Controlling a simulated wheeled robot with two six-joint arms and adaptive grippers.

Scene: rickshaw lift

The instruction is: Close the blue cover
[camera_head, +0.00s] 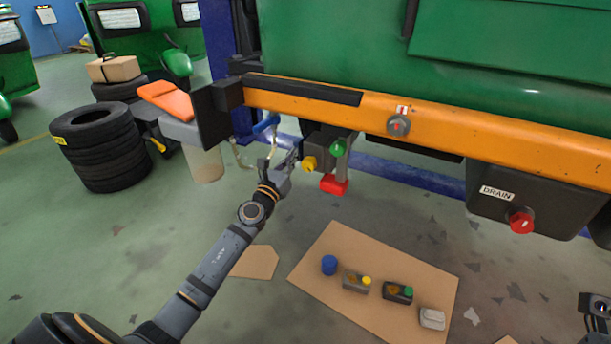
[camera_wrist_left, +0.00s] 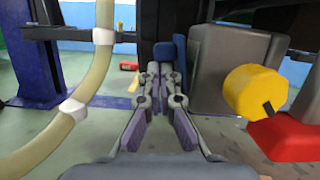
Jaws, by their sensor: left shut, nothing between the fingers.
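The blue cover (camera_head: 266,122) is a small blue piece under the left end of the orange beam, by a pale hose. In the left wrist view a blue flap (camera_wrist_left: 179,48) stands upright beside a grey box, just beyond my fingertips. I cannot tell whether they touch it. My left gripper (camera_head: 288,163) is below and slightly right of the blue cover, beside the yellow knob; in the left wrist view its fingers (camera_wrist_left: 163,75) are shut with nothing between them. My right gripper is not clearly seen.
A yellow knob (camera_head: 309,164), a green knob (camera_head: 338,147) and a red block (camera_head: 334,185) are close to my left gripper. A pale hose (camera_wrist_left: 103,60) runs along the left. Cardboard (camera_head: 330,300) with small parts, including a blue cap (camera_head: 329,265), lies on the floor.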

